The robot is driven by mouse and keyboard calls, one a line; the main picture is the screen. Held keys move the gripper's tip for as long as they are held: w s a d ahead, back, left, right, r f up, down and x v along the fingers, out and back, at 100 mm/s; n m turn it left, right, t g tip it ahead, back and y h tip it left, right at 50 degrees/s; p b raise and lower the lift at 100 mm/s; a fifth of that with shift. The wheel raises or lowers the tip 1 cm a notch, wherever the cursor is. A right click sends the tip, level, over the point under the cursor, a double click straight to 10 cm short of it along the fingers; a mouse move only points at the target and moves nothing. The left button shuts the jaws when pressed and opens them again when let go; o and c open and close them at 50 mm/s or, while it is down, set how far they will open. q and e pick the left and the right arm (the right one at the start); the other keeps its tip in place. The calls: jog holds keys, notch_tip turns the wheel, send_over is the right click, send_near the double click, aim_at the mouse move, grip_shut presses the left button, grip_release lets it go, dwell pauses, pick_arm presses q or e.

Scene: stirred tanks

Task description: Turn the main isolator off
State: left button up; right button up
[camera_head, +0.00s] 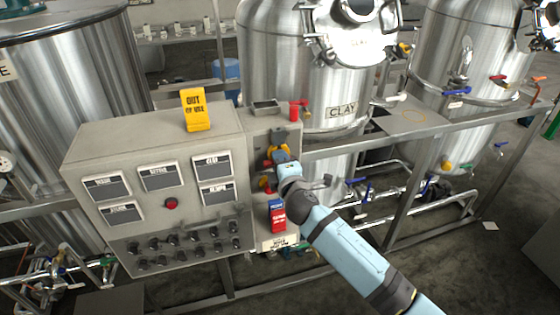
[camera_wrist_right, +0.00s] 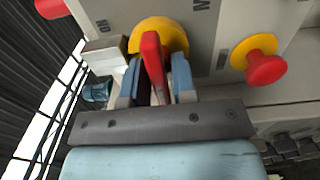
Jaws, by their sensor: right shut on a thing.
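The main isolator is a red handle (camera_wrist_right: 152,56) on a yellow round plate (camera_wrist_right: 172,32), on the grey panel's narrow right section. My right gripper (camera_wrist_right: 156,84) is shut on the red handle, with one blue finger on each side of it. In the head view my right gripper (camera_head: 281,157) reaches the panel from the lower right and hides most of the isolator; only a bit of its yellow plate (camera_head: 270,151) shows. In the wrist view an "ON" marking shows left of the plate. My left gripper is not in view.
A red mushroom button on a yellow base (camera_wrist_right: 262,66) sits beside the isolator. The grey control cabinet (camera_head: 140,135) carries a yellow "out of use" sign (camera_head: 195,110). Steel tanks (camera_head: 335,75) and a frame rail stand behind and right.

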jog(key=o, duration=0.7)
jog(key=shift+s, duration=0.15)
jog(key=b+v, duration=0.2)
jog(key=v, duration=1.1)
jog(key=shift+s, duration=0.25)
jog(key=shift+d, duration=0.15)
jog(key=s+d+f+m+g, duration=0.2)
jog(key=s+d+f+m, duration=0.3)
jog(key=s+f, duration=0.3)
jog(key=s+d+f+m+g+h, duration=0.1)
jog(key=s+d+f+m+g, duration=0.1)
jog(key=s+d+f+m, duration=0.3)
jog(key=s+d+f+m+g+h+p, duration=0.1)
jog(key=s+d+f+m+g, duration=0.1)
jog(key=s+d+f+m, duration=0.4)
jog(key=s+f+m, duration=0.2)
jog(key=s+f, duration=0.3)
jog(key=f, duration=0.2)
jog(key=shift+s+m, duration=0.25)
jog(key=shift+m, duration=0.15)
